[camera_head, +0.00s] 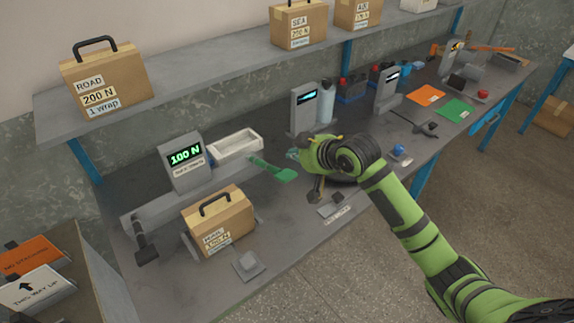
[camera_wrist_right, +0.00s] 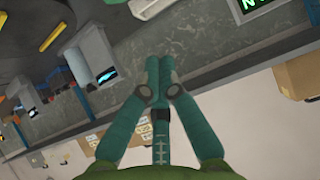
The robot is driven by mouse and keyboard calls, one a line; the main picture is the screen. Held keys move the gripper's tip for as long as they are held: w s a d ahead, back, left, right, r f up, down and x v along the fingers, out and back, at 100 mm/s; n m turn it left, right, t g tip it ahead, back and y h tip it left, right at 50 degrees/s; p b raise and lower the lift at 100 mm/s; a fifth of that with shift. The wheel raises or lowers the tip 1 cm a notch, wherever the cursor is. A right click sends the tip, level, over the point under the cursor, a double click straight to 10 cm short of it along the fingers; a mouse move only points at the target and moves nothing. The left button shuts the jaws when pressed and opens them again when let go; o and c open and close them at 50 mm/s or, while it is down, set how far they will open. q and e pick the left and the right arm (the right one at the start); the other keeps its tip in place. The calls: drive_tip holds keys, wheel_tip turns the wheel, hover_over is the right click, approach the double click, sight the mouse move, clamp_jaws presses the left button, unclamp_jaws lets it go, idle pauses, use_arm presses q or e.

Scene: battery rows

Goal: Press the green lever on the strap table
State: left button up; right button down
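The green lever (camera_head: 272,168) sticks out from the right side of the strap table (camera_head: 165,208), its flat paddle end toward the right. The strap table carries a display reading 100 N (camera_head: 186,155) and a box with a black handle (camera_head: 220,225). My right gripper (camera_head: 293,154) is just right of and above the lever paddle in the head view; I cannot tell the exact gap. In the right wrist view its teal fingers (camera_wrist_right: 159,68) are together with nothing visible between them. The lever is not clearly seen there. My left gripper is not in view.
A white tray (camera_head: 236,143) stands behind the lever. A grey unit with a blue display (camera_head: 305,108) is behind my right gripper. A grey pedal-like block (camera_head: 247,264) lies at the bench front. The shelf (camera_head: 200,88) above holds labelled boxes.

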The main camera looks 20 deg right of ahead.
drive_tip(key=p, duration=0.1)
hover_over(287, 175)
drive_tip(key=w, duration=0.2)
drive_tip(key=f, duration=0.3)
drive_tip(key=shift+s+a+f, duration=0.2)
drive_tip(key=shift+a, duration=0.15)
drive_tip(key=shift+s+d+f+p, duration=0.1)
drive_tip(key=shift+s+f+p, duration=0.2)
drive_tip(key=shift+f, duration=0.35)
drive_tip(key=shift+s+d+f+p, duration=0.15)
drive_tip(key=shift+f+p, duration=0.25)
drive_tip(key=shift+f, duration=0.2)
drive_tip(key=shift+s+d+f, duration=0.1)
drive_tip(key=shift+s+f, duration=0.25)
drive_tip(key=shift+f, duration=0.3)
drive_tip(key=shift+f, duration=0.15)
